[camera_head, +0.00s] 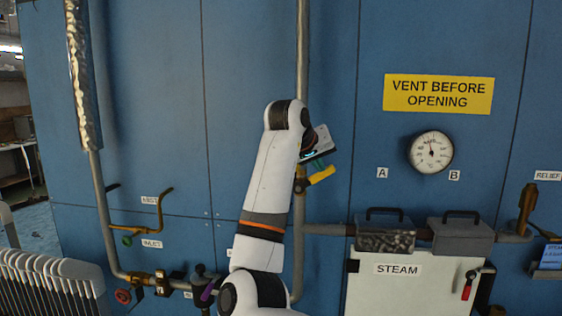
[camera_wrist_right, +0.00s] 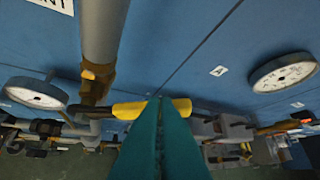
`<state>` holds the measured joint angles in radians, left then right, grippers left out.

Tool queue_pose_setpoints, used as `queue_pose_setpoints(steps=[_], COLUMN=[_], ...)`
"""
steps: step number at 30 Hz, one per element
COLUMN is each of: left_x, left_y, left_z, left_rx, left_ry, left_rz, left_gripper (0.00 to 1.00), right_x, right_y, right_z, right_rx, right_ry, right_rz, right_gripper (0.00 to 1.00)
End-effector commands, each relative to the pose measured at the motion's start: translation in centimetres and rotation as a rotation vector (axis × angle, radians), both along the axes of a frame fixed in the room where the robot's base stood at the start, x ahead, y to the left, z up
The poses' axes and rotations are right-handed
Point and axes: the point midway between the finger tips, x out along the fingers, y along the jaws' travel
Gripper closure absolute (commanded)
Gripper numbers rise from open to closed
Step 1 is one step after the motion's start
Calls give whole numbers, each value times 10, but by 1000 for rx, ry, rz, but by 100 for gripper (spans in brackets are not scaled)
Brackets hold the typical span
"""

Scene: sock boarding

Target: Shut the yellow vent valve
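The yellow vent valve handle (camera_head: 322,175) juts to the right from a brass valve body (camera_head: 300,186) on the vertical pipe, tilted slightly up at its outer end. My right gripper (camera_head: 317,164) is at the handle, its teal fingers just above it. In the right wrist view the fingers (camera_wrist_right: 160,100) are together, with no clear gap. The yellow handle (camera_wrist_right: 130,110) runs crosswise behind their tips and shows on both sides; it does not appear pinched between them. Whether the tips touch it cannot be told. My left gripper is out of view.
A gauge (camera_head: 430,152) and a yellow "VENT BEFORE OPENING" sign (camera_head: 438,94) are on the blue wall. A brass lever (camera_head: 150,215) is at the left. A white ribbed radiator (camera_head: 50,280) stands bottom left.

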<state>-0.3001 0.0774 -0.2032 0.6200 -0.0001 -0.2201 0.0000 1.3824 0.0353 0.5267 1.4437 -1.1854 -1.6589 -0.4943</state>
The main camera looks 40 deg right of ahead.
Motion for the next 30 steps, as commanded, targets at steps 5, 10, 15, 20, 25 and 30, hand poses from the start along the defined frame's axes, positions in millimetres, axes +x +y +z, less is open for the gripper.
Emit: queue_pose_setpoints(steps=[5,10,15,20,25,30], left_x=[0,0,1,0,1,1], left_y=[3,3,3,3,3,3], left_z=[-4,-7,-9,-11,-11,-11], left_rx=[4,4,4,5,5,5], left_ry=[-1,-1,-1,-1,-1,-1], left_rz=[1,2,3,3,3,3], left_gripper=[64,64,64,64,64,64], right_x=[-7,-13,-16,-18,-19,-20], right_y=[-8,-13,-16,-17,-18,-18], right_z=[-10,-19,-26,-30,-32,-33], right_rx=[104,191,247,243,242,243], right_ry=[-125,-225,-290,-285,-285,-285], right_rz=[4,4,6,7,7,6], right_gripper=[100,100,100,100,100,100])
